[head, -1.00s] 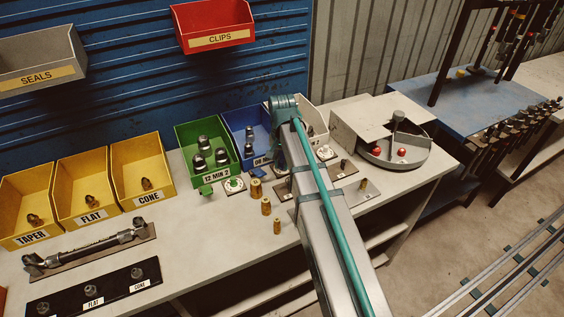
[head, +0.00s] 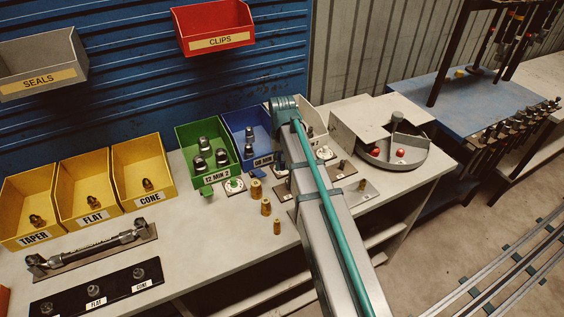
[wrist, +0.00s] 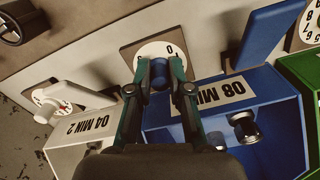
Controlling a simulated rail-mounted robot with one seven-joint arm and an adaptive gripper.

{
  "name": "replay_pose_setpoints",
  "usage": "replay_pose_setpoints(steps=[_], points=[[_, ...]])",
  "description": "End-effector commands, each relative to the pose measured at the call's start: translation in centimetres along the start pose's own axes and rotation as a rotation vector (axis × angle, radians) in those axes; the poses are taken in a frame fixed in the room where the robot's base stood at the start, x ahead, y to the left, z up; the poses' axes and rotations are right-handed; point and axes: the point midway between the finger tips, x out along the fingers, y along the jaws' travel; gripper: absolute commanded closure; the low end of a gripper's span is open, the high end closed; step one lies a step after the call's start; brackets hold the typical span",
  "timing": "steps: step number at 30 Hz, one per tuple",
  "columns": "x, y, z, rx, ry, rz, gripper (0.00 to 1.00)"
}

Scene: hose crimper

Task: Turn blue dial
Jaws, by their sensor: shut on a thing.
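The blue dial has a blue knob (wrist: 158,77) on a white numbered face (wrist: 153,50), in front of the blue bin (wrist: 220,118) labelled 08 MIN in the wrist view. My gripper (wrist: 159,68) has one finger on each side of the knob and is shut on it. The fingers cover part of the face. In the head view the blue bin (head: 237,122) stands behind my arm, which hides most of the blue dial and my gripper.
A green dial (head: 234,185) sits left of the arm before the green bin (head: 194,138). A white dial (head: 325,153) sits to the right. Several brass fittings (head: 265,207) stand close to the arm's left side. A round tray (head: 420,157) is at the right.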

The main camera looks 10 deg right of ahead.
Motion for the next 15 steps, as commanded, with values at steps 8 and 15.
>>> replay_pose_setpoints(steps=[8,15], points=[[-0.08,0.02,-0.12,-0.062,0.003,0.000,1.00],[-0.07,0.02,-0.14,-0.066,0.003,0.000,1.00]])
